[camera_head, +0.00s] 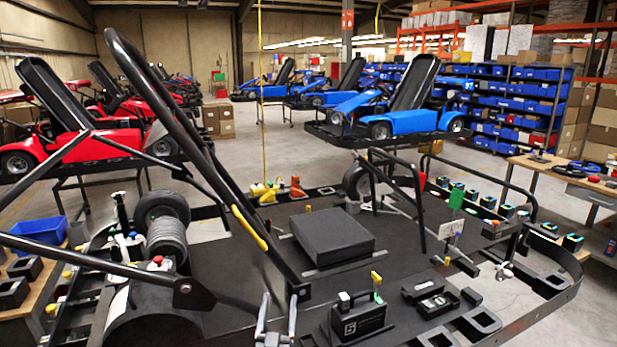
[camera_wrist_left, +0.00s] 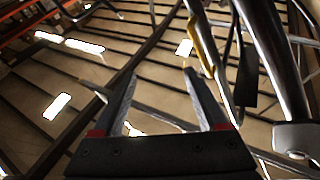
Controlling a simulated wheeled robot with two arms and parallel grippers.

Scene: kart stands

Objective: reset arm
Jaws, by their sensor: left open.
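My left gripper (camera_head: 278,303) shows at the bottom middle of the head view, its two grey fingers pointing upward. It is open and nothing shows between the fingers. In the left wrist view my left gripper (camera_wrist_left: 161,76) has its fingers spread, with the ceiling beams and bright lamps behind them. A black bar with a yellow sleeve (camera_wrist_left: 200,45) passes close to the right finger there. In the head view the black tubular frame (camera_head: 215,165) rises just behind the gripper. My right gripper is not in view.
The black kart stand (camera_head: 400,245) fills the foreground. It bears a black square block (camera_head: 332,236), a black case (camera_head: 362,318) and several small parts. Blue karts (camera_head: 395,120) and red karts (camera_head: 95,140) stand behind. A wooden table (camera_head: 570,170) is at right. Floor is free beyond the stand.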

